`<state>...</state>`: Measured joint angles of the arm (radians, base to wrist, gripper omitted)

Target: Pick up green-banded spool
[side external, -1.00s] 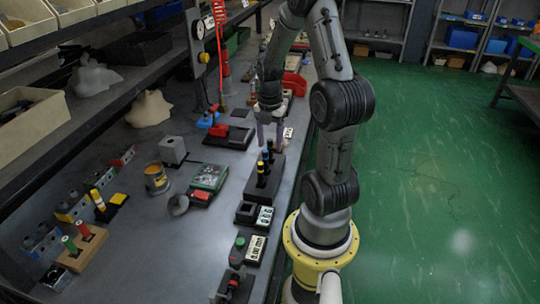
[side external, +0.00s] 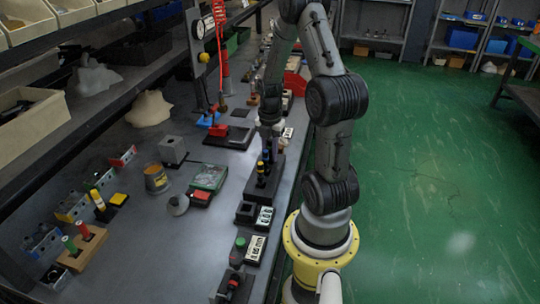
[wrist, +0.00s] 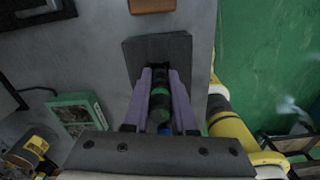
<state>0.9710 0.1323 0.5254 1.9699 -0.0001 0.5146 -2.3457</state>
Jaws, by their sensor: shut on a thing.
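The green-banded spool (wrist: 159,102) is dark with a green band. In the side view my gripper (side external: 270,139) is low over the far part of the black rack block (side external: 270,187), which also shows in the wrist view (wrist: 133,55). The green band cannot be made out in the side view, where the gripper covers that spot. I cannot tell whether the spool's base is still in the block.
A yellow-banded spool (side external: 261,170) and a blue-banded spool (side external: 266,156) stand upright in the block, close in front of my gripper. A black box with a white-labelled panel (side external: 265,217) sits nearer the camera.

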